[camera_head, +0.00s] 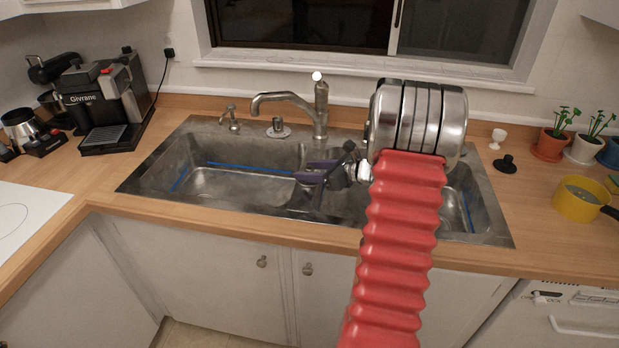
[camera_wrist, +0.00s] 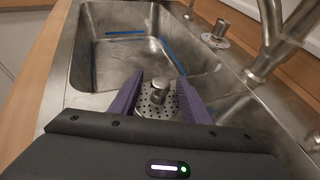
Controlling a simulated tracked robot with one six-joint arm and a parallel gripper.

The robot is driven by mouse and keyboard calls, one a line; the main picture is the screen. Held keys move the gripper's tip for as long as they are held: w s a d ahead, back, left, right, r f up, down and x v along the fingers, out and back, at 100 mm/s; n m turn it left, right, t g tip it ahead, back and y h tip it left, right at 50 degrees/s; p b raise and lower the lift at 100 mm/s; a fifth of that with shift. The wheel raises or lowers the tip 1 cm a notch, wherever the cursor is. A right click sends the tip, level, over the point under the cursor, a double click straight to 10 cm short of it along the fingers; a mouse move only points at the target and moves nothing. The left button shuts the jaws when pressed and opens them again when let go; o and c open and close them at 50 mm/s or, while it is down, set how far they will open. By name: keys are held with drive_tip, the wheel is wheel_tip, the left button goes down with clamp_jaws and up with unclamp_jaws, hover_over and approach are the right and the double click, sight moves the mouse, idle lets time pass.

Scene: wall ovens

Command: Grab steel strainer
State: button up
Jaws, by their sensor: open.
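The steel strainer (camera_wrist: 158,97), a perforated round plate with a knob on top, shows in the wrist view between my gripper's purple fingers. It seems to sit on the divider between the two sink basins, but its exact support is hard to tell. My gripper (camera_wrist: 159,82) is open, one finger on each side of the knob, with no clear contact. In the head view my gripper (camera_head: 306,172) is over the middle of the sink, pointing left. There I cannot make out the strainer.
The steel sink has an empty left basin (camera_head: 215,184) with blue lines. The faucet (camera_head: 320,110) rises just behind my gripper. A knobbed round fitting (camera_head: 278,128) stands on the back rim. A coffee machine (camera_head: 100,105) is at left; a yellow pot (camera_head: 580,203) is at right.

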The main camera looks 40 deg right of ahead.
drive_tip(key=shift+c, duration=0.3)
clamp_jaws()
idle(0.5)
